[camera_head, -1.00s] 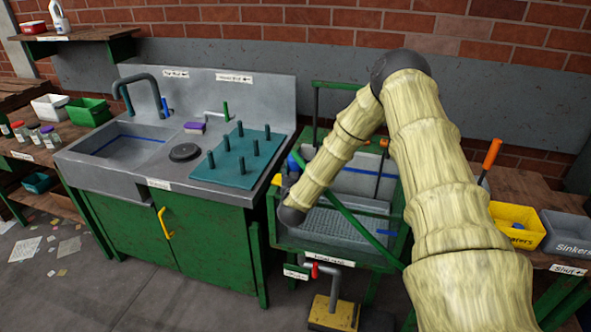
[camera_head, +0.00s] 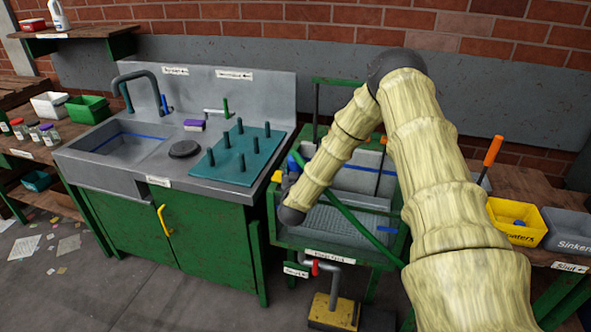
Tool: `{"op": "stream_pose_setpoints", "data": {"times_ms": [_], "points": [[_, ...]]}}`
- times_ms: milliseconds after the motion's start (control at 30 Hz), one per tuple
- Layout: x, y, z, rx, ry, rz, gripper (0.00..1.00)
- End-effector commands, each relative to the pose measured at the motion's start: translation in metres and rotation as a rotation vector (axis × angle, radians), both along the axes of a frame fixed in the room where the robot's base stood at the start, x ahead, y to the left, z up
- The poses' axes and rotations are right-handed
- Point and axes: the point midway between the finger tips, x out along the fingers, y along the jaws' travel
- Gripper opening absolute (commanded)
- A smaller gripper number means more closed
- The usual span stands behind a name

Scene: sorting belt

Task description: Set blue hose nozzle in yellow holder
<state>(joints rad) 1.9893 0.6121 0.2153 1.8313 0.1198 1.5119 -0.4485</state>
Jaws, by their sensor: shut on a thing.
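The blue hose nozzle (camera_head: 293,163) shows at the left end of the wash sink, at the upper end of a green hose (camera_head: 345,212). A small yellow piece (camera_head: 277,177), which looks like the yellow holder, is just left of it at the sink's left edge. My gripper (camera_head: 289,181) is mostly hidden behind my wrist and forearm; only a dark bit shows beside the nozzle. It is shut on the blue nozzle, close to the yellow piece. Whether the nozzle touches or sits in the holder cannot be told.
The grey wash sink (camera_head: 330,241) lies under my forearm. Left of it stands a counter with a teal peg board (camera_head: 238,160). At right are a yellow bin (camera_head: 510,235), a grey bin (camera_head: 570,232) and an orange-handled tool (camera_head: 493,150). A yellow pedal (camera_head: 333,311) is on the floor.

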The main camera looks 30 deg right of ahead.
Motion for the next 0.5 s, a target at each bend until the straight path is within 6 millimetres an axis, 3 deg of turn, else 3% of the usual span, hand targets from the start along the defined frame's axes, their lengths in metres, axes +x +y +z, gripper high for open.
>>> {"op": "stream_pose_setpoints", "data": {"times_ms": [500], "points": [[0.0001,-0.0001,-0.0061,-0.001,-0.001,0.000,0.31]]}}
